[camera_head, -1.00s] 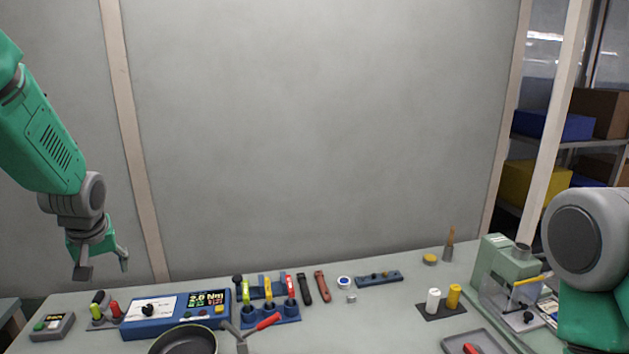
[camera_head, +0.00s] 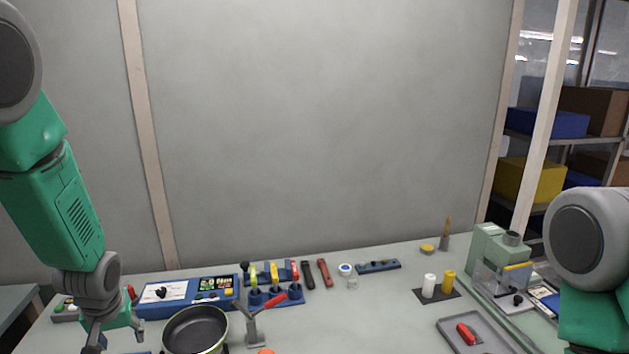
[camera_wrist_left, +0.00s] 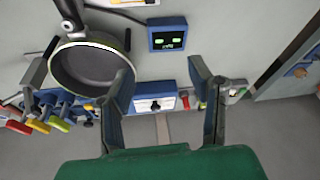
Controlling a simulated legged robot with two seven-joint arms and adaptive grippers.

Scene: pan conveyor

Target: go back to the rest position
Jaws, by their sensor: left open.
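My left gripper (camera_head: 118,338) is low at the left of the head view, over the table's left part. Its fingers stand apart with nothing between them, as the left wrist view (camera_wrist_left: 165,92) also shows. A black frying pan (camera_head: 196,330) with a light green rim lies on the table to the right of the gripper. The pan also shows in the left wrist view (camera_wrist_left: 88,68), beside one finger and apart from it as far as I can tell. My right arm shows at the right edge, but its gripper is out of view.
A blue torque tester (camera_head: 185,294) stands behind the pan. A tool rack (camera_head: 275,297) with coloured handles is right of it. A grey tray (camera_head: 478,330) with a red-handled tool and a green machine (camera_head: 500,262) stand at the right. The table's middle front (camera_head: 360,320) is mostly clear.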

